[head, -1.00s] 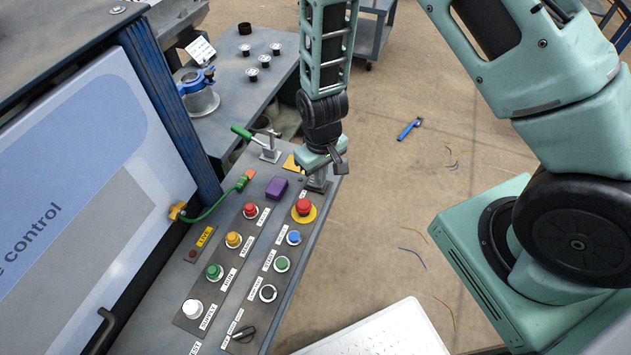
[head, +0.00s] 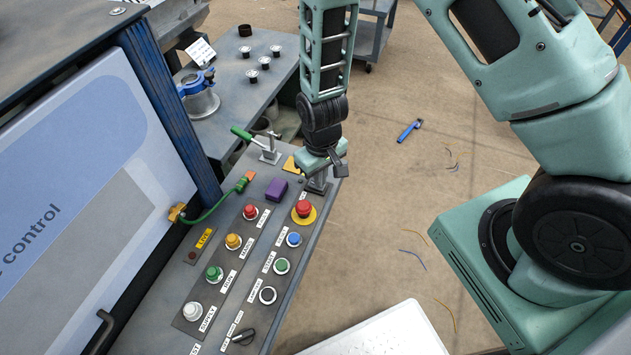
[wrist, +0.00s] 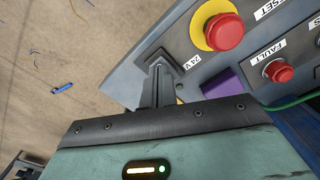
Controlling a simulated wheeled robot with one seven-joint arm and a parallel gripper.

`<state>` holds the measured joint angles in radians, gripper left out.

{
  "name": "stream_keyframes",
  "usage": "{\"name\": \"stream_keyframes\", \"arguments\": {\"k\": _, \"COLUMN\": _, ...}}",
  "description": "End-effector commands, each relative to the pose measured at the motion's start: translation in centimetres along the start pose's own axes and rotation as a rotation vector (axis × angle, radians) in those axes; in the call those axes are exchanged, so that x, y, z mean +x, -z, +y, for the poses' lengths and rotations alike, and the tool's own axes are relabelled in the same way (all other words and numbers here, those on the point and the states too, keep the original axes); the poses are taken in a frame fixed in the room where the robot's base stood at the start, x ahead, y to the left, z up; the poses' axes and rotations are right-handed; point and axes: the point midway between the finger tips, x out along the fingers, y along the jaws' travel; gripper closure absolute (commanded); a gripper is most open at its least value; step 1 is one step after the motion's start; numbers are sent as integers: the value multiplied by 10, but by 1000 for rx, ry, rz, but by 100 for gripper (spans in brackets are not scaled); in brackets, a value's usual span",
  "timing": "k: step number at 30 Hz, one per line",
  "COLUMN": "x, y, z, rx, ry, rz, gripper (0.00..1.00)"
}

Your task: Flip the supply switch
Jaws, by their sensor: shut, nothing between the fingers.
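The control panel (head: 225,290) fills the lower middle of the head view. My gripper (head: 318,183) is at its far end, pointing down, just beyond the red emergency button (head: 304,208). In the wrist view its fingertips (wrist: 157,72) are together with nothing between them. They are over a small dark plate (wrist: 150,52) beside a label that seems to read 24V (wrist: 166,66). The switch there is hidden by the fingers, so its position and any contact cannot be told. The lamp labelled SUPPLY (head: 192,311) looks dull grey-white.
A purple block (head: 277,189) and a green-handled clamp (head: 262,147) are near my gripper. Coloured buttons and lamps line the panel, with a black rotary knob (head: 243,337) at the near end. The floor to the right is open, with a blue tool (head: 409,130) on it.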

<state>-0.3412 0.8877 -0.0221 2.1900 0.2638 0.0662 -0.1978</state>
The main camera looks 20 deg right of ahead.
Motion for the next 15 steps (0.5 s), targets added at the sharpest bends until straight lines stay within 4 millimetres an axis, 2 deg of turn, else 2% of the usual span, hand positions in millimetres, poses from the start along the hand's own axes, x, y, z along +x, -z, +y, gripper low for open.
{"name": "stream_keyframes", "arguments": {"k": 1, "x": -8, "y": 0, "z": 0, "rx": 0, "ry": 0, "rz": 0, "gripper": 100}}
{"name": "stream_keyframes", "arguments": {"k": 15, "x": -44, "y": 0, "z": 0, "rx": 0, "ry": 0, "rz": 0, "gripper": 100}}
